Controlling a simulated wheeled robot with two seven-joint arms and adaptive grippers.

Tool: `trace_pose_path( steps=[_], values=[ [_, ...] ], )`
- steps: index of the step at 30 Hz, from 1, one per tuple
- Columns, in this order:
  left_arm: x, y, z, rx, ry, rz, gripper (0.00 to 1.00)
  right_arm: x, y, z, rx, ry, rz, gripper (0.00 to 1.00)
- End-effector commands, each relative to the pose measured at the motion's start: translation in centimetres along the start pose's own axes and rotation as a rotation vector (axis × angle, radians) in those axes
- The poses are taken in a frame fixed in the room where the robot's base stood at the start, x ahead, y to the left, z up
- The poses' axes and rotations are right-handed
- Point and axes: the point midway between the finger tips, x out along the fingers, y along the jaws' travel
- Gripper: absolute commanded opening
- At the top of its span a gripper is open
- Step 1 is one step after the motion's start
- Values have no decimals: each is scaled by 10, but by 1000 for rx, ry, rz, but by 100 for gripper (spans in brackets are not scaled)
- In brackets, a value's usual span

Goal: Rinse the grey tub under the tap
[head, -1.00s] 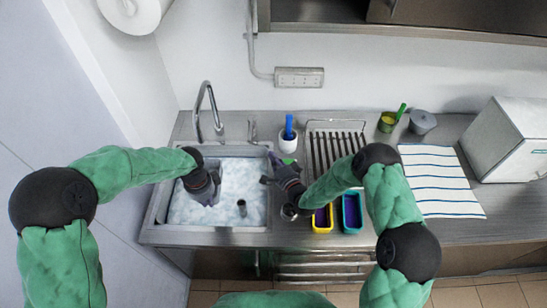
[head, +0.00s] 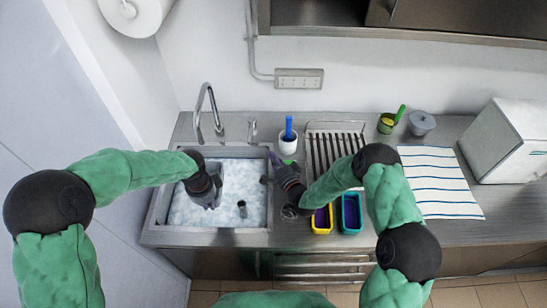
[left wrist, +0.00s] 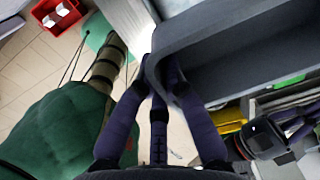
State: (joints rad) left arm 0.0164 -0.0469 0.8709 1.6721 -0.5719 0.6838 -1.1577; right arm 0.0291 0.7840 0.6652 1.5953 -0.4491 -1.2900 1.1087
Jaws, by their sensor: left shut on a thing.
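In the left wrist view my left gripper (left wrist: 160,85) is shut on the rim of the grey tub (left wrist: 235,65), which fills the upper right. In the head view this gripper (head: 212,200) is over the left part of the sink, and I cannot make out the tub beneath it. The tap (head: 208,100) rises behind the sink; I see no clear stream. My right gripper (head: 268,170) is at the sink's right edge, fingers apart and empty.
Yellow (head: 322,228) and teal (head: 352,228) tubs are at the front. A striped cloth (head: 440,180) lies further right; a red crate (left wrist: 58,14) is on the floor.

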Motion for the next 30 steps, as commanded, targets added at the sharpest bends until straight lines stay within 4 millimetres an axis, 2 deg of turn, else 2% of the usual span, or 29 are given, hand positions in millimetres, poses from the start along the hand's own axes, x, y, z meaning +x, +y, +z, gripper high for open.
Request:
trace_pose_path(
  steps=[15,30],
  values=[
    [-29,28,-16,1,0,-1,0,-1,-22,-4,0,0,0,0],
    [-30,30,-18,0,0,0,0,-1,-22,-4,0,0,0,0]
  ],
)
